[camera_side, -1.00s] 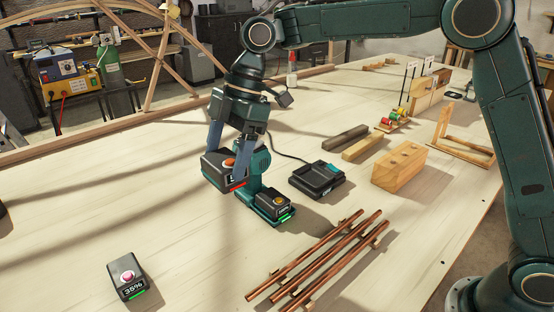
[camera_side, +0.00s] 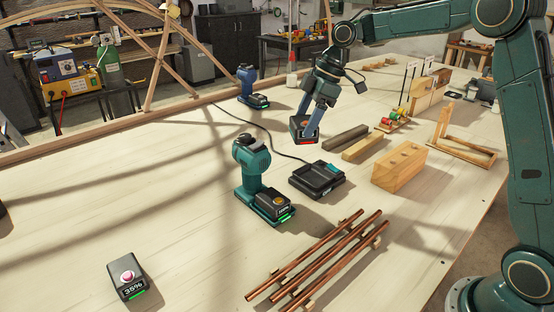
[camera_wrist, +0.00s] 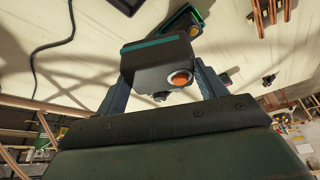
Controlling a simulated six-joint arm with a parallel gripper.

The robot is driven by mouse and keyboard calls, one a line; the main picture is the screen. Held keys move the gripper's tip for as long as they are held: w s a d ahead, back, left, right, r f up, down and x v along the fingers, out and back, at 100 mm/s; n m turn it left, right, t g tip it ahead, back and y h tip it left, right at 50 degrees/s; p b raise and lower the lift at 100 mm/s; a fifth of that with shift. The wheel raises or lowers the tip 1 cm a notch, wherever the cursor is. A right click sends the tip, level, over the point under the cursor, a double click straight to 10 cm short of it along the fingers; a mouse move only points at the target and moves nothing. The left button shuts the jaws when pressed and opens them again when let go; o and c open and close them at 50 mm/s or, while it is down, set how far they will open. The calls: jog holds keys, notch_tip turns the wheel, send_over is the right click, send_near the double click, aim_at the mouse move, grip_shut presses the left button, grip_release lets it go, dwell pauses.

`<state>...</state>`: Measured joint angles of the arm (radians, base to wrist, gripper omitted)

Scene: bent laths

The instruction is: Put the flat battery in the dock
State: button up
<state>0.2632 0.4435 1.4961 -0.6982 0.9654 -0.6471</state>
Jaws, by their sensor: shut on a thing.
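My gripper (camera_side: 308,127) is shut on the flat battery (camera_side: 299,129), a dark block with a red light, and holds it above the table behind the dock. In the wrist view the battery (camera_wrist: 150,72) sits between my fingers, with an orange button and a teal edge showing. The dock (camera_side: 318,179) is a black charger with a teal part on top and a cable. It lies on the table, nearer the side camera than the battery, with nothing seated on it.
A teal tool (camera_side: 252,165) with a green-lit battery stands left of the dock. A blue tool (camera_side: 250,88) stands farther back. A battery reading 35% (camera_side: 128,277) lies front left. Copper rods (camera_side: 318,257), dark and pale bars (camera_side: 346,137) and a wooden block (camera_side: 400,167) lie around.

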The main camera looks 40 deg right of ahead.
jog(key=s+d+f+n+g, duration=0.2)
jog(key=d+f+n, duration=0.3)
jog(key=f, duration=0.3)
jog(key=shift+d+n+y, duration=0.25)
jog(key=shift+n+y, duration=0.05)
jog(key=shift+n, duration=0.4)
jog(key=shift+f, duration=0.25)
jog(key=shift+w+f, duration=0.7)
jog(key=shift+f, duration=0.2)
jog(key=shift+w+f, duration=0.7)
jog(key=shift+f, duration=0.65)
jog(key=shift+f, duration=1.05)
jog(key=o, duration=1.3)
